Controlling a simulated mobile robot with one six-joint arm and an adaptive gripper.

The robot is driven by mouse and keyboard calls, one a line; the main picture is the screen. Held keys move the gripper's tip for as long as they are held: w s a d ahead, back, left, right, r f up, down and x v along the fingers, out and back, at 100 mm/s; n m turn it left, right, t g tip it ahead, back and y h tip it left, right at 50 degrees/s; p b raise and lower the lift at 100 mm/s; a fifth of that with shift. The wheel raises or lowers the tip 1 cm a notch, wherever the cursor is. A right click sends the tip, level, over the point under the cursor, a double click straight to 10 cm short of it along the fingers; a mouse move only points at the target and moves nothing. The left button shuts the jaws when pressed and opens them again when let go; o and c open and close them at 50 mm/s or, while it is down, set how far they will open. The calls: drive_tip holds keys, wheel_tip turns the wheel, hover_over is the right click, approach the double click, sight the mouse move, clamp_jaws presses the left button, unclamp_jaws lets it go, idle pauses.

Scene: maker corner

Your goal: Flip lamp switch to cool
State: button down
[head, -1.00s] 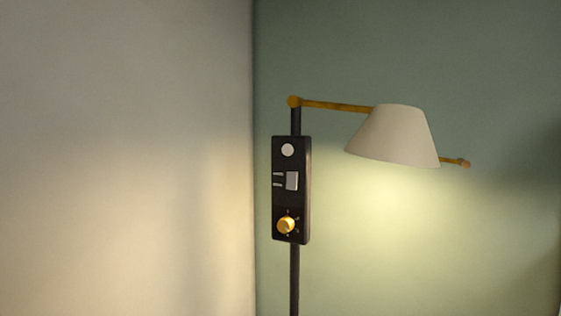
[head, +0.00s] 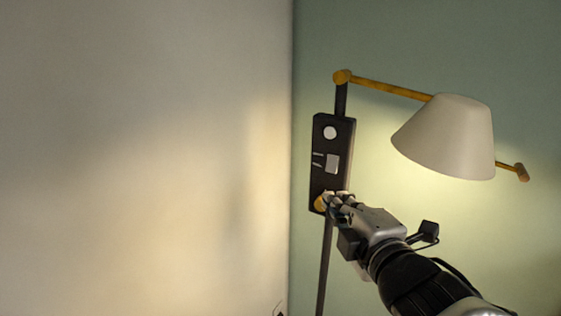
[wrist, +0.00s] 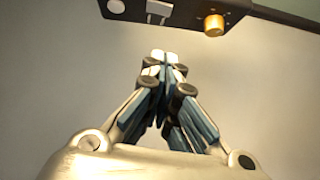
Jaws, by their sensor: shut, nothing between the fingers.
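The lamp's black control panel (head: 319,180) is fixed to its upright pole. It bears a white round button (head: 330,132) at the top and a grey switch (head: 332,163) with two small marks at its left in the middle. A brass knob (head: 319,204) at the bottom is partly hidden by my gripper (head: 333,197). My gripper is shut and empty, in front of the panel's lower end, below the switch. In the wrist view the closed fingertips (wrist: 165,57) appear below the switch (wrist: 158,9) and apart from the panel; the knob (wrist: 213,24) is to their right.
The cream lampshade (head: 448,137) hangs at the right from a brass arm (head: 388,87), lit with a yellowish glow. The pole (head: 324,270) runs down below the panel. A pale wall (head: 140,150) fills the left. Space left of the panel is free.

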idle(0.3)
approach(332, 164)
drive_tip(key=w+a+f, duration=0.1)
drive_tip(key=w+a, duration=0.2)
drive_tip(key=a, duration=0.3)
drive_tip(key=w+d+p, duration=0.1)
drive_tip(key=w+d+f+p, duration=0.1)
drive_tip(key=w, duration=0.1)
drive_tip(key=shift+d, duration=0.35)
drive_tip(key=shift+f+b, duration=0.1)
drive_tip(key=shift+b, duration=0.2)
drive_tip(key=b, duration=0.4)
drive_tip(key=shift+w+d+f+n+t, duration=0.15)
drive_tip(key=shift+w+f+n+t, duration=0.15)
drive_tip(key=shift+f, duration=0.1)
drive_tip(key=shift+r+p, duration=0.35)
